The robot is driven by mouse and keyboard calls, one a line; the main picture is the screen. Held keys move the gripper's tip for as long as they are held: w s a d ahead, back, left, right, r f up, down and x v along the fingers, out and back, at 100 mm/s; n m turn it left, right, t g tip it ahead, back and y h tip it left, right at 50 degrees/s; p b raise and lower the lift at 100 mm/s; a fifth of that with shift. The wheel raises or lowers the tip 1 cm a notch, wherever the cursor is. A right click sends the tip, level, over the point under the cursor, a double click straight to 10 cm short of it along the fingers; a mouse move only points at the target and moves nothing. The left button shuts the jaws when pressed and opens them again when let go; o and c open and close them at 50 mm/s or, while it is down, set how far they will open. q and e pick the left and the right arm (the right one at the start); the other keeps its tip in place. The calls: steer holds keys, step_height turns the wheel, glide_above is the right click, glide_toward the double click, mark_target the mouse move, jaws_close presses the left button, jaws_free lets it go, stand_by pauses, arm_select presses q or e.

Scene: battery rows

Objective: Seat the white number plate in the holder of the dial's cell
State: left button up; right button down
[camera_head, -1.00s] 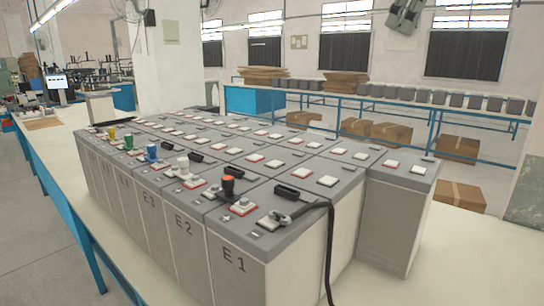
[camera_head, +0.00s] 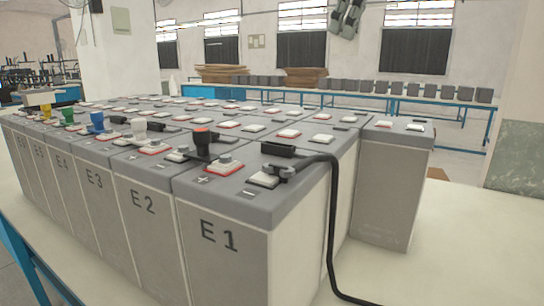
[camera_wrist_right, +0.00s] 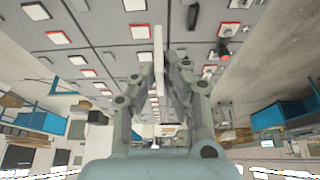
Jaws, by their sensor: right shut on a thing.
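In the right wrist view my right gripper (camera_wrist_right: 162,72) is shut on a thin white plate (camera_wrist_right: 158,48), seen edge-on, so no number shows. Rows of grey battery cells lie behind the plate in that view. In the head view the nearest cell (camera_head: 232,232) is marked E1. A black block (camera_head: 283,150), perhaps a holder, sits on its top. An orange-topped black knob (camera_head: 202,139) stands at the front edge of the row. I cannot tell which part is the dial.
White (camera_head: 138,130), blue (camera_head: 97,121), green (camera_head: 67,115) and yellow (camera_head: 46,111) knobs stand along the cells. A black cable (camera_head: 333,215) runs from E1 down to the bench (camera_head: 455,225). A separate cell (camera_head: 388,185) stands at the right. The bench's right side is clear.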

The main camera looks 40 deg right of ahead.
arm_select(q)
step_height(320, 180, down, 6)
steer(key=b, duration=0.4)
arm_select(e)
step_height(320, 180, down, 7)
steer(key=w+a+f+p, duration=0.2)
steer(key=a+p, duration=0.1)
steer(key=p, duration=0.2)
steer(key=w+a+f+p, duration=0.2)
steer(key=a+p, duration=0.1)
steer(key=p, duration=0.1)
steer(key=w+a+f+p, duration=0.2)
steer(key=a+p, duration=0.2)
steer(key=p, duration=0.1)
steer(key=shift+w+f+p, duration=0.3)
steer(key=shift+w+p, duration=0.05)
steer(key=shift+w, duration=0.05)
arm_select(q)
step_height(320, 180, up, 16)
steer(key=shift+w+f+p, duration=0.25)
steer(key=shift+w+p, duration=0.1)
steer(key=shift+w, duration=0.05)
arm_select(e)
steer(key=shift+f, duration=2.05)
steer(key=c, duration=1.4)
jaws_free()
steer(key=shift+d, duration=0.1)
steer(key=shift+c, duration=0.2)
